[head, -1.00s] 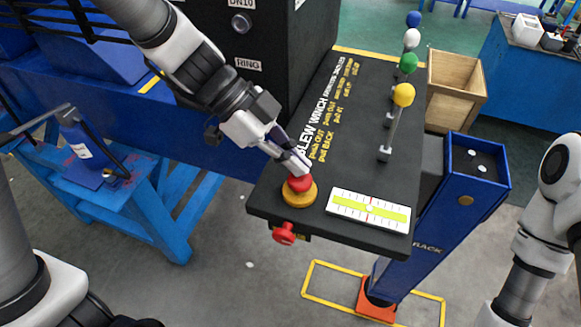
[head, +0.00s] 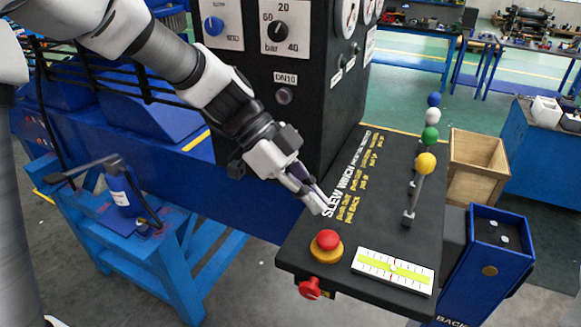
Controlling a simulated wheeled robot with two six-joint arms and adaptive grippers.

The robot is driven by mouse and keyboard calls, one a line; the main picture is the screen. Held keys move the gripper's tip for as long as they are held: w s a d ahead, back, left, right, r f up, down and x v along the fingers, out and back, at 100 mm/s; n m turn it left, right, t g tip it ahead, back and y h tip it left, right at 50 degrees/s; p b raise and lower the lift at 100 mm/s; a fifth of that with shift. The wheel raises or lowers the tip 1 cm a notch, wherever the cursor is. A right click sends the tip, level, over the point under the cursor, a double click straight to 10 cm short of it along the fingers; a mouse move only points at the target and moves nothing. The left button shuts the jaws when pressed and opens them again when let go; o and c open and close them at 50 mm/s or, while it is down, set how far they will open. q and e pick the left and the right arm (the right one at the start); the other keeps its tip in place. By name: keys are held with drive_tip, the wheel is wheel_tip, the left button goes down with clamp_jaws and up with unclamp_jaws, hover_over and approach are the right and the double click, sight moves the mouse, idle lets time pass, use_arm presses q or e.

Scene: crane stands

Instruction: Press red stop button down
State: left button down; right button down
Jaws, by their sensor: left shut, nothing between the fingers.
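The red stop button (head: 327,239) sits on its round yellow base (head: 326,252) near the front left corner of the black control panel (head: 385,225). My left gripper (head: 318,205) is shut and empty. Its fingertips are above and behind the button, with a visible gap between them and the red cap. Whether the cap is pressed in cannot be told from this view. My right gripper is out of view.
Levers with yellow (head: 426,163), green, white and blue knobs stand on the panel's right side. A level gauge (head: 393,270) lies right of the button. A red knob (head: 310,288) sticks out below the panel's front edge. A black gauge box (head: 290,90) rises behind.

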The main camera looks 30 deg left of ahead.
use_arm(q)
drive_tip(key=b+v, duration=0.1)
drive_tip(key=v, duration=0.6)
drive_tip(key=shift+w+a, duration=0.15)
drive_tip(key=shift+a, duration=0.35)
